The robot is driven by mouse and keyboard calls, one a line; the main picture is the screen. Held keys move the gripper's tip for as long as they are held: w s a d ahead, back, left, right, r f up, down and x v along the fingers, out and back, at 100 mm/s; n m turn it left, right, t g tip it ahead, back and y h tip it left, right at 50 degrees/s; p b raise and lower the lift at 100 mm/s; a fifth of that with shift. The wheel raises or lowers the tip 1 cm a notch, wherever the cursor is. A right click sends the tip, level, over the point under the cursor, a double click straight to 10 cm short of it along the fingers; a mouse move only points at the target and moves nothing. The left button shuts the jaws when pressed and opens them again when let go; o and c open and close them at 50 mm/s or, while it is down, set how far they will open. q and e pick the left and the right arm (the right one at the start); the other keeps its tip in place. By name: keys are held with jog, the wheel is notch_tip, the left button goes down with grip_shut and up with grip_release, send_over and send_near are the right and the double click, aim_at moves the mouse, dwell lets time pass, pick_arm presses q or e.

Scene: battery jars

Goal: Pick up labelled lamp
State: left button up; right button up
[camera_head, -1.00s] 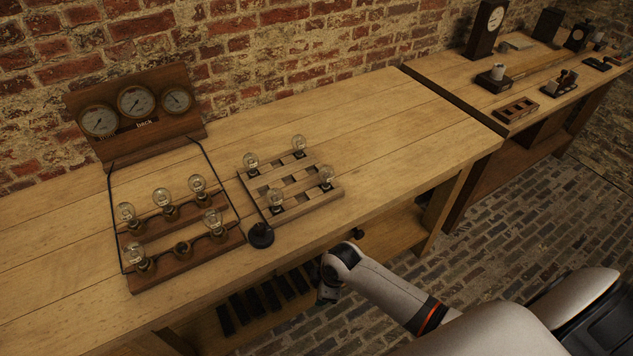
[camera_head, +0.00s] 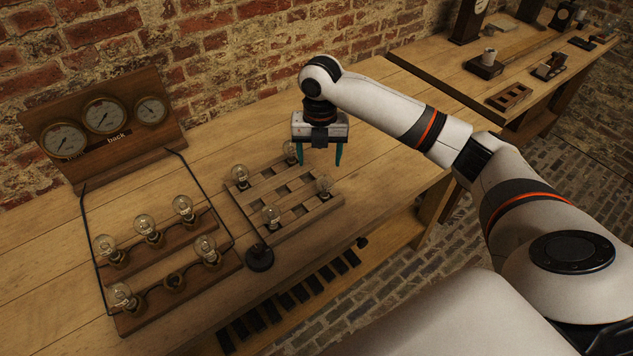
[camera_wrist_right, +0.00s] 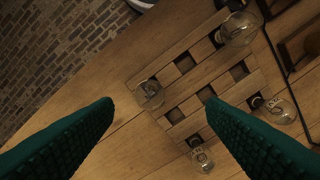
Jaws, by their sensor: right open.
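A slatted wooden rack (camera_head: 312,210) on the bench holds glass lamps at its corners: back left (camera_head: 239,176), back right (camera_head: 291,152), front right (camera_head: 324,186) and front left (camera_head: 270,216). My right gripper (camera_head: 319,161), with teal fingers, is open and empty above the rack's back right side, partly in front of the back right lamp. In the right wrist view, one lamp (camera_wrist_right: 151,93) shows between the open fingertips (camera_wrist_right: 160,104). Two others, at right (camera_wrist_right: 279,109) and bottom (camera_wrist_right: 200,159), show small dark marks that I cannot read. My left gripper is not in view.
A wooden board (camera_head: 186,278) with several lamps and one empty socket stands at left, wired to a gauge panel (camera_head: 104,122) marked "back". A black round item (camera_head: 260,258) stands beside the rack. The bench right of the rack is clear. A second bench (camera_head: 440,72) stands further right.

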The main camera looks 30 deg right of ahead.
aim_at(326, 175)
jog(key=shift+n, duration=0.3)
jog(key=f, duration=0.1)
jog(key=d+f, duration=0.1)
jog(key=f, duration=0.1)
jog(key=f+p, duration=0.1)
jog(key=shift+w+d+f, duration=0.15)
jog(key=shift+w+d, duration=0.1)
jog(key=shift+w, duration=0.05)
jog(key=shift+w+f, duration=0.1)
jog(key=shift+f, duration=0.5)
jog(key=f, duration=0.1)
jog(key=f+p, duration=0.1)
jog(key=f, duration=0.2)
jog(key=shift+s+d+f+p, duration=0.15)
jog(key=shift+s+d+p, duration=0.15)
jog(key=shift+p, duration=0.05)
jog(key=shift+w+f, duration=0.1)
jog(key=shift+f, duration=0.2)
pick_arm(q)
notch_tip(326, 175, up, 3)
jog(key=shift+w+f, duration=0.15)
pick_arm(e)
jog(key=c, duration=1.2)
